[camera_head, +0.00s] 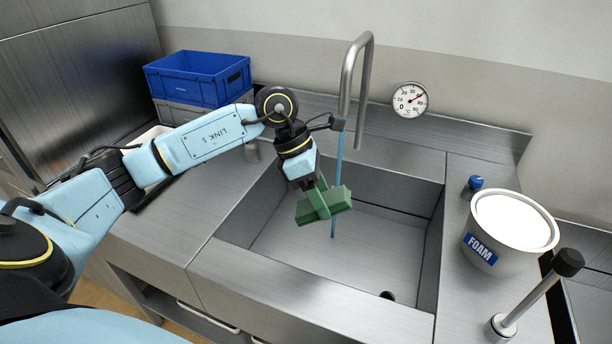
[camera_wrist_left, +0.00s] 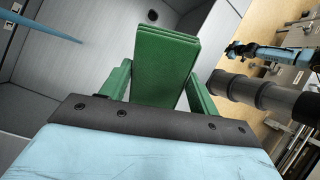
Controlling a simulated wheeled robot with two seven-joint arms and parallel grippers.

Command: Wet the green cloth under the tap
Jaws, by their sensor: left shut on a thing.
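The green cloth (camera_head: 338,201) is a folded pad held over the sink (camera_head: 290,235). My left gripper (camera_head: 319,203), with green fingers, is shut on it; the left wrist view shows the cloth (camera_wrist_left: 166,65) between the fingers. The metal tap (camera_head: 349,85) arches above the sink. A thin blue stream (camera_head: 338,165) falls from it to the sink floor. In the head view the stream passes behind the cloth; in the left wrist view the stream (camera_wrist_left: 42,28) is apart from it. What looks like my right arm is small at the upper right of that view; its jaws are unclear.
A blue crate (camera_head: 196,68) stands at the back left. A white-topped FOAM tub (camera_head: 492,240), a blue knob (camera_head: 476,182) and a black-knobbed lever (camera_head: 535,298) are right of the sink. A dial thermometer (camera_head: 410,99) is on the wall.

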